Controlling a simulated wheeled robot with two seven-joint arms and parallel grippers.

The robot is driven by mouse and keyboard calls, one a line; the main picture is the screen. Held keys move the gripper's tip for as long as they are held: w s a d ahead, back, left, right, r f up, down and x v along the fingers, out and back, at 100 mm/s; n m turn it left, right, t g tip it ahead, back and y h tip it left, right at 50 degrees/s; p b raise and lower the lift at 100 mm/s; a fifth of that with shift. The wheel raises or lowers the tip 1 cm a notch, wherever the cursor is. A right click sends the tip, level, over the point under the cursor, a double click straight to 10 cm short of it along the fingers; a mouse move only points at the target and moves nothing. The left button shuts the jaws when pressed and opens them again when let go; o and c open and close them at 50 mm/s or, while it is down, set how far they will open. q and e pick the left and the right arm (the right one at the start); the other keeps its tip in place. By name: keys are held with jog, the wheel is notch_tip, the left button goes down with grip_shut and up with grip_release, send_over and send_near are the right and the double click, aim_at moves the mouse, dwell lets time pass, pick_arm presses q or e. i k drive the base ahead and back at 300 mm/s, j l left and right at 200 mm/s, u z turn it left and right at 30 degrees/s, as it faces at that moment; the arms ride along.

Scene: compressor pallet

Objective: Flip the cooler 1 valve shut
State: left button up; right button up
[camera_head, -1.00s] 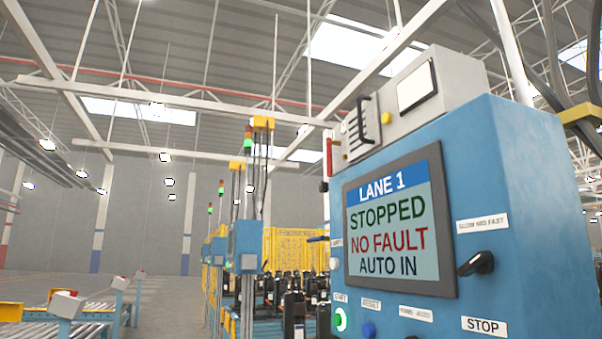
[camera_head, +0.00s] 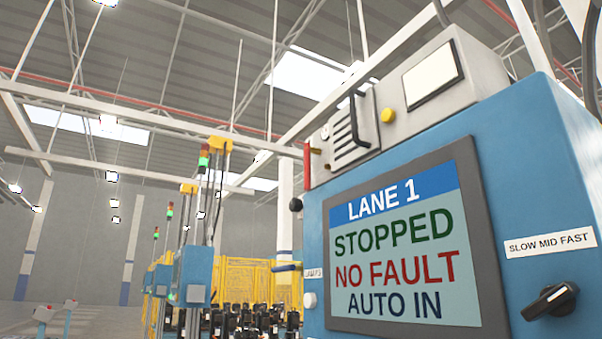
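No cooler and no valve that I can identify as the cooler 1 valve is in the head view. A blue control cabinet (camera_head: 545,190) fills the right side. Its screen (camera_head: 400,250) reads LANE 1, STOPPED, NO FAULT, AUTO IN. A black selector knob (camera_head: 550,301) sits under a SLOW MID FAST label (camera_head: 550,243). Neither of my grippers shows in the view.
A grey box (camera_head: 440,85) with a yellow button (camera_head: 387,116) stands on the cabinet. Blue posts with signal lights (camera_head: 203,162), yellow fencing (camera_head: 245,280) and several dark units (camera_head: 250,318) stand behind, left of the cabinet. Roller conveyor ends (camera_head: 45,315) show at lower left.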

aim_at(307, 149)
jog(key=i+j+z, duration=0.3)
jog(key=j, duration=0.5)
jog(key=j+z, duration=0.3)
jog(key=j, duration=0.5)
jog(key=i+j+z, duration=0.1)
jog(key=j+z, duration=0.15)
jog(key=j, duration=0.65)
